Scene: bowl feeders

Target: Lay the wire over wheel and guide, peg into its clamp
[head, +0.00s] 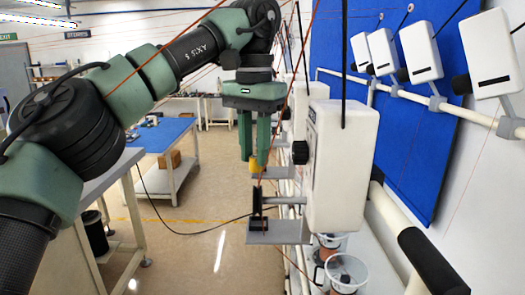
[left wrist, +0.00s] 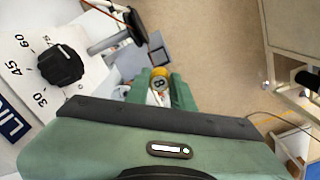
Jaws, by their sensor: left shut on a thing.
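My left gripper (head: 254,160) points down, shut on a yellow peg (head: 254,166). In the left wrist view the peg (left wrist: 159,80) shows its round end with a dark mark between the green fingers (left wrist: 160,88). A thin orange-red wire (head: 291,95) slants from the top of the head view down past the gripper. Below the peg, apart from it, a small black wheel (head: 257,201) sits on an arm from the white box (head: 342,165); the wheel (left wrist: 135,26) also shows in the left wrist view. I cannot make out the guide or clamp for certain. My right gripper is out of view.
A grey plate (head: 278,237) juts out below the wheel. The box has a black dial knob (left wrist: 61,65). Clear buckets (head: 345,272) stand low at the right. More white boxes (head: 420,48) line the rail. Open floor (head: 200,240) lies left of the plate.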

